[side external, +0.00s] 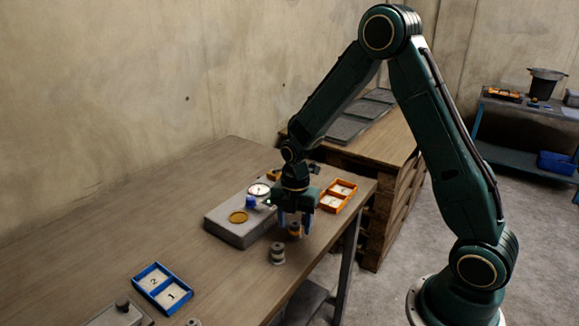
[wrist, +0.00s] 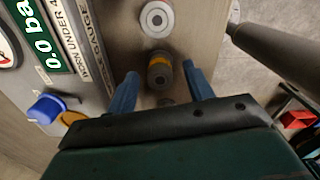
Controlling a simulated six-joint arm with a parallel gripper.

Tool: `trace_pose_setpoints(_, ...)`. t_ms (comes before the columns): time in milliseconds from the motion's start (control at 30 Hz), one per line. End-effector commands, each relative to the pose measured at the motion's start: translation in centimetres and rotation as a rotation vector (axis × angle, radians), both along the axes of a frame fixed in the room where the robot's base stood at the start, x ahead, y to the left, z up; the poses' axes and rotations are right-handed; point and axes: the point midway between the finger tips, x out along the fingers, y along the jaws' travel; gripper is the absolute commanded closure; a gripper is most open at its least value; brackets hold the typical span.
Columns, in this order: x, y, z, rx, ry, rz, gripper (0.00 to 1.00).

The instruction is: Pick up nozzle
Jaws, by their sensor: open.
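My gripper (side external: 294,222) points down near the front edge of the table, with its two blue fingers apart. A short grey nozzle with an orange-yellow band (side external: 294,230) stands on the table under it. In the wrist view the banded nozzle (wrist: 160,72) shows between the fingertips of my gripper (wrist: 160,70), with a gap on each side. A second short, grey piece (side external: 278,253) stands nearby without a coloured band. A pale ring-topped piece (wrist: 157,18) shows beyond the banded one in the wrist view. I cannot tell for certain which piece the task calls the nozzle.
A grey box (side external: 228,230) with a gauge, blue knob (side external: 251,202) and yellow disc stands left of my gripper. An orange tray (side external: 338,196) lies behind right. A blue tray (side external: 162,288) marked 1 and 2 lies front left. The table's left middle is clear.

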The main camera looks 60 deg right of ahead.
Motion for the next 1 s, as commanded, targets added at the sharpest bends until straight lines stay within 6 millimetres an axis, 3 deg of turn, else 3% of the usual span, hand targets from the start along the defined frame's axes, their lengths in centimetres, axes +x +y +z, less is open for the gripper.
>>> trace_pose_setpoints(200,0.0,0.0,-1.5,-0.001,0.000,0.000,0.48)
trace_pose_setpoints(733,0.0,-0.1,-1.6,-0.001,-0.001,0.000,0.48)
trace_pose_setpoints(1000,0.0,-0.1,-1.6,-0.001,-0.001,0.000,1.00)
